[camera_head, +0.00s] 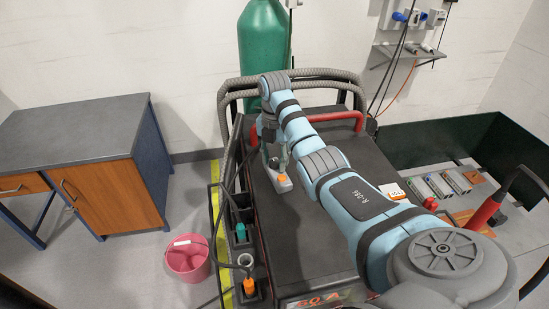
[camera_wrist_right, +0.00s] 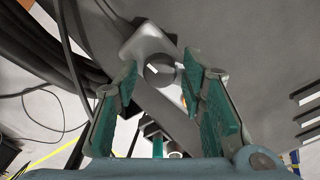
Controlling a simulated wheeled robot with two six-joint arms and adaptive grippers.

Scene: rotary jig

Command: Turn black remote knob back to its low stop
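The remote is a small pale grey box (camera_head: 281,186) with an orange part, lying on the dark top of the welding machine. In the right wrist view, its light body (camera_wrist_right: 146,40) carries the round dark knob (camera_wrist_right: 160,72) with a white mark. My right gripper (camera_head: 276,163) points down over the remote and hides the knob in the head view. In the wrist view its green fingers (camera_wrist_right: 160,85) are open, one on each side of the knob, with gaps visible. Whether they reach down to the knob's height I cannot tell. My left gripper is not in view.
A green gas cylinder (camera_head: 263,40) stands behind the machine, with thick hoses and a red handle (camera_head: 337,117) close to my arm. A side tray (camera_head: 241,258) holds small items. A pink bucket (camera_head: 188,262) and a desk (camera_head: 75,135) stand to the left.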

